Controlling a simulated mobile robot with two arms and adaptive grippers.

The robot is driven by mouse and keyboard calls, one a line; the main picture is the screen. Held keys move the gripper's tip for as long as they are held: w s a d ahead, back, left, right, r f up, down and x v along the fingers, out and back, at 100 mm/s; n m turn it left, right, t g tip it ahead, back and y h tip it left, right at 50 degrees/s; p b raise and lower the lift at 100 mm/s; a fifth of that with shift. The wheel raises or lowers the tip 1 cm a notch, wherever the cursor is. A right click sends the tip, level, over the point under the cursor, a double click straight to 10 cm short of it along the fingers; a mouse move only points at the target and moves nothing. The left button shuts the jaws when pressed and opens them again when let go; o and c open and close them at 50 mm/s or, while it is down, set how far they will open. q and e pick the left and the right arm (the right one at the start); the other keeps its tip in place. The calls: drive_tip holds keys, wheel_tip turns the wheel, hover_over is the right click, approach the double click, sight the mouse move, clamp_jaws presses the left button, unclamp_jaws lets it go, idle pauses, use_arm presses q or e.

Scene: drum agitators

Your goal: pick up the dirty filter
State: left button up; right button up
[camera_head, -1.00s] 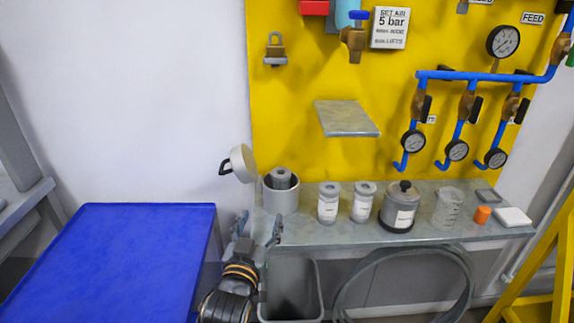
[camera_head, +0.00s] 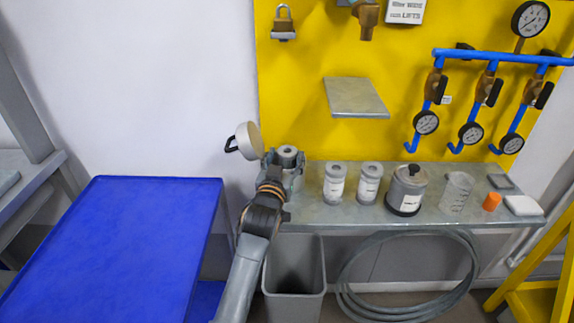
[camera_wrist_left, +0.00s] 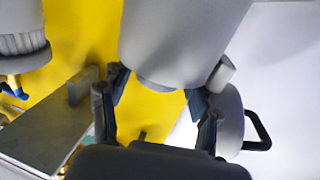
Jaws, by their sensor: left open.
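The dirty filter appears to be the grey cylinder with a hole in its top (camera_head: 288,150), standing in the open round housing (camera_head: 293,184) at the left end of the bench. My left gripper (camera_head: 284,162) is open at the housing's mouth, with a finger on either side of the filter's top in the head view. In the left wrist view, the gripper (camera_wrist_left: 162,100) is open, with a large pale cylinder (camera_wrist_left: 185,35), probably the housing, reaching between its fingers. Contact cannot be told. My right gripper is not in view.
The round lid with a black handle (camera_head: 249,141) is just left of the gripper. Two labelled filters (camera_head: 334,184) (camera_head: 369,183) and a lidded pot (camera_head: 406,190) stand to the right. A metal shelf (camera_head: 356,98) juts out above. A grey bin (camera_head: 295,278) stands below.

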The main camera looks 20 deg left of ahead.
use_arm(q)
drive_tip(key=shift+w+a+f, duration=0.1)
drive_tip(key=shift+w, duration=1.1)
drive_tip(key=shift+s, duration=0.1)
drive_tip(key=c, duration=0.9)
drive_tip(key=shift+c, duration=0.3)
